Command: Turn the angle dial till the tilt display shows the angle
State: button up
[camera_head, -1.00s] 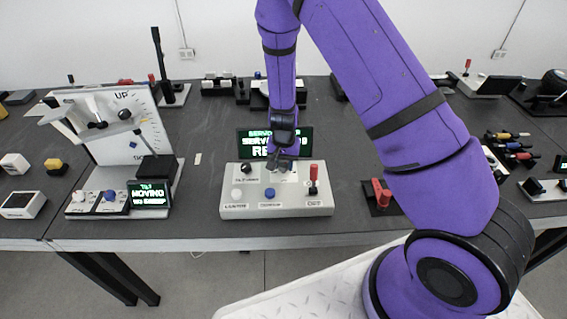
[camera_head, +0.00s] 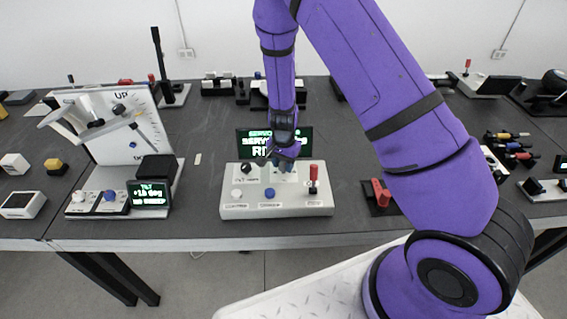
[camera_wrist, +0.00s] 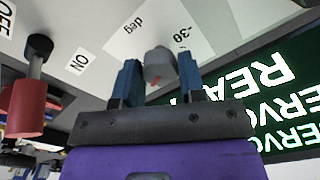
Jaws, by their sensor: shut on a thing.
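My gripper (camera_head: 283,162) is over the back of the grey control box (camera_head: 240,211). In the wrist view its two blue fingers (camera_wrist: 158,72) stand on either side of the grey angle dial (camera_wrist: 158,60), shut on it. The dial has a red mark, and labels "deg" and "-30" show beside it. In the head view the gripper hides the dial. The tilt display (camera_head: 150,195) at the left shows green text, apparently about 15 deg; its sign is too small to tell. Behind it stands the tilt rig (camera_head: 118,150) with a scaled white plate and a tilted arm.
The control box also has a red lever (camera_head: 313,175), a blue button (camera_head: 270,193), a white button (camera_head: 237,194) and a black knob (camera_head: 246,167). A servo screen (camera_head: 250,145) stands close behind. A red-handled device (camera_head: 382,193) sits to the right. Table is clear between the box and tilt rig.

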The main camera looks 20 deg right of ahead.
aim_at(283, 164)
jog(key=o, duration=0.9)
notch_tip(283, 164, up, 11)
jog(key=shift+f, duration=0.1)
dwell(0.3)
